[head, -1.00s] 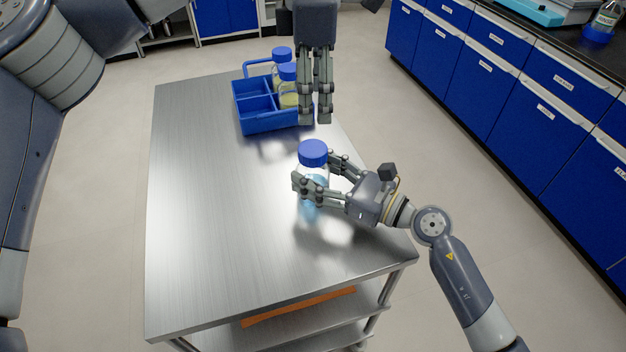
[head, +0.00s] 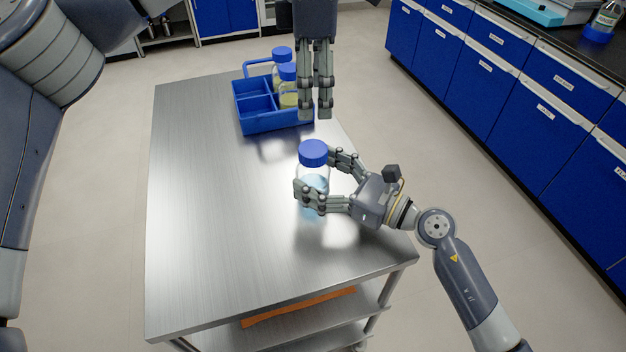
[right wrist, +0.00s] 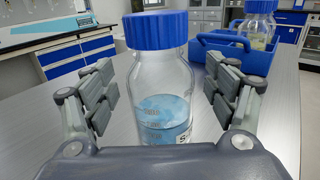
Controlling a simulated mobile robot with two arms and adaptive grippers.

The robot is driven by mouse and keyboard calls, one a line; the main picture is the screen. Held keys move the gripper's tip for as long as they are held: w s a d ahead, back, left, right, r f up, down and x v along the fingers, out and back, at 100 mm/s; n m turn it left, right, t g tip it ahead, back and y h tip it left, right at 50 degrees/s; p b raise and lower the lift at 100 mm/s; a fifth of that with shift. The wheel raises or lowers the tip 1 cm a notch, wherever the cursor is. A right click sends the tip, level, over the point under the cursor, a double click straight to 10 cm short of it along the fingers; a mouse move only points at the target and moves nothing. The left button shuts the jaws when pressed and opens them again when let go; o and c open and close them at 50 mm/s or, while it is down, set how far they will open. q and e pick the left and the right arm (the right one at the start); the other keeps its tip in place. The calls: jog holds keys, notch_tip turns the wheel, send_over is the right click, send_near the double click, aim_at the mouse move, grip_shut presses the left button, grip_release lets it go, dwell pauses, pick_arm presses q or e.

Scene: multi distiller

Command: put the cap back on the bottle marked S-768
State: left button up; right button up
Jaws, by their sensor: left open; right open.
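A clear bottle (head: 314,178) with blue liquid stands upright on the metal table, with a blue cap (head: 313,152) on its mouth. In the right wrist view the bottle (right wrist: 163,95) shows a white label at its lower edge, where only the start of the marking, an "S", is readable; the blue cap (right wrist: 156,30) sits level on top. My right gripper (head: 322,178) is open around the bottle, with a finger on each side and gaps between fingers and glass. My left gripper (head: 316,112) is open and empty, pointing down above the table behind the bottle.
A blue divided carrier (head: 268,126) at the back of the table holds blue-capped bottles with yellowish liquid (head: 289,100). The table (head: 210,220) is clear at left and front. Blue cabinets (head: 490,80) run along the right.

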jog(key=v, duration=1.1)
jog(key=shift+s+d, duration=0.1)
jog(key=shift+d, duration=0.1)
jog(key=shift+f, duration=0.1)
